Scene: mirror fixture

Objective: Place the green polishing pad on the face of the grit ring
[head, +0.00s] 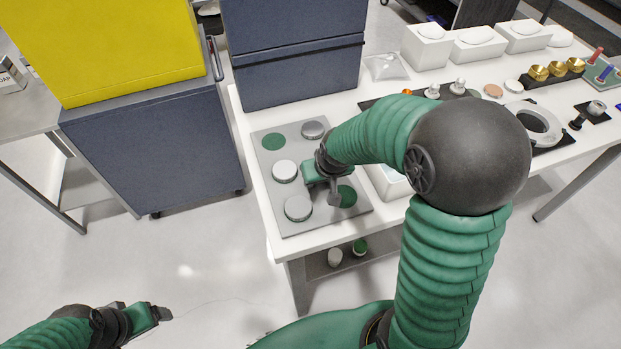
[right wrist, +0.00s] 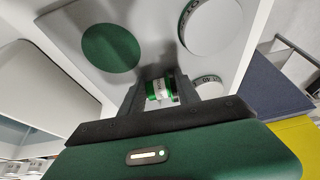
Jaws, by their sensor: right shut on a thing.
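A grey plate (head: 325,222) on the white table carries several pale discs and two flat green circles, one at the back left (head: 273,141) and one at the right (head: 347,197). My right gripper (head: 335,193) is low over the plate's right part. In the right wrist view it is shut on a small green-and-white piece (right wrist: 160,89), mostly hidden between the fingers; I cannot tell if it is the polishing pad. A green circle (right wrist: 111,48) lies beside it. A pale ring (head: 541,119), possibly the grit ring, lies at the far right. My left gripper (head: 158,313) is low at left, off the table.
Dark blue cabinets (head: 290,55) and a yellow block (head: 110,45) stand left of and behind the plate. Brass cups (head: 557,69), white boxes (head: 427,46) and a clear bag (head: 386,67) are on the table. My right arm hides the table's middle. Small jars (head: 335,257) sit on a lower shelf.

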